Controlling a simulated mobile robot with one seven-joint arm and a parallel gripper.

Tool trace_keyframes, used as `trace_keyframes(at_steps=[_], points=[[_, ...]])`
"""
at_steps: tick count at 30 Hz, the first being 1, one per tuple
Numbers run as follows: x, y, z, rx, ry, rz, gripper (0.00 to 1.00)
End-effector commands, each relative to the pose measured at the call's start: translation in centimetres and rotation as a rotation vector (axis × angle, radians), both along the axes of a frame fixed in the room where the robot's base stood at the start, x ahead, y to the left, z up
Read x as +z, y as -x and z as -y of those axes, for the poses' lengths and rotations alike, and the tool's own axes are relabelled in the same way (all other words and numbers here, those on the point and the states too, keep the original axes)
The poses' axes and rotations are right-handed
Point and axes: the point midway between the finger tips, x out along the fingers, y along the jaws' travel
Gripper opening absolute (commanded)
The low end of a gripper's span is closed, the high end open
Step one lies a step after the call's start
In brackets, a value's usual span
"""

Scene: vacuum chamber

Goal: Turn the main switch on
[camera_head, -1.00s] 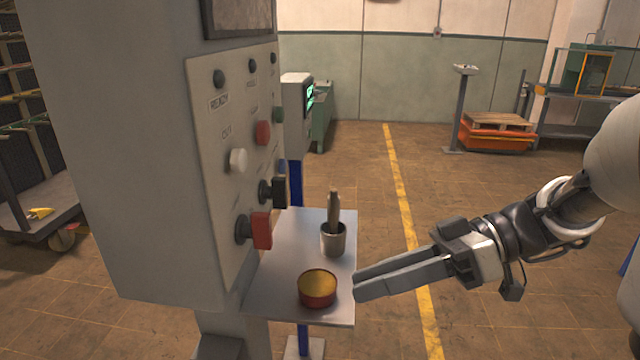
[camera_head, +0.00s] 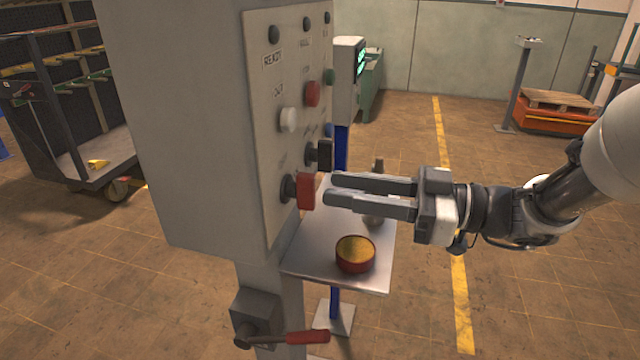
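The control panel (camera_head: 262,140) on the grey cabinet carries a red rotary switch handle (camera_head: 306,191) at the bottom and a black one (camera_head: 325,154) above it. Both handles look upright. A separate lever with a red grip (camera_head: 307,337) sticks out to the right from a dark box on the post below. I cannot read a label that says which is the main switch. My gripper (camera_head: 327,189) is just right of the red handle, fingers pointing left, with a narrow gap between them. It looks open and empty, and no contact shows.
A metal shelf (camera_head: 375,279) under the panel holds a red round tin (camera_head: 355,255) and a cup (camera_head: 373,219) partly hidden behind my gripper. A white button (camera_head: 288,120) and a red button (camera_head: 312,94) sit higher on the panel. Open floor lies to the right.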

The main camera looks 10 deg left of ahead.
Motion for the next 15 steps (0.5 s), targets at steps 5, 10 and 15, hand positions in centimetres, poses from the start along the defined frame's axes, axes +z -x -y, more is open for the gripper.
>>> trace_keyframes(at_steps=[5, 10, 15], points=[[0.0, -0.2, -3.0, 0.003, 0.000, -0.001, 0.31], [0.0, -0.3, -4.3, 0.000, 0.000, -0.001, 0.31], [0.0, -0.4, -4.6, -0.001, 0.001, -0.001, 0.31]])
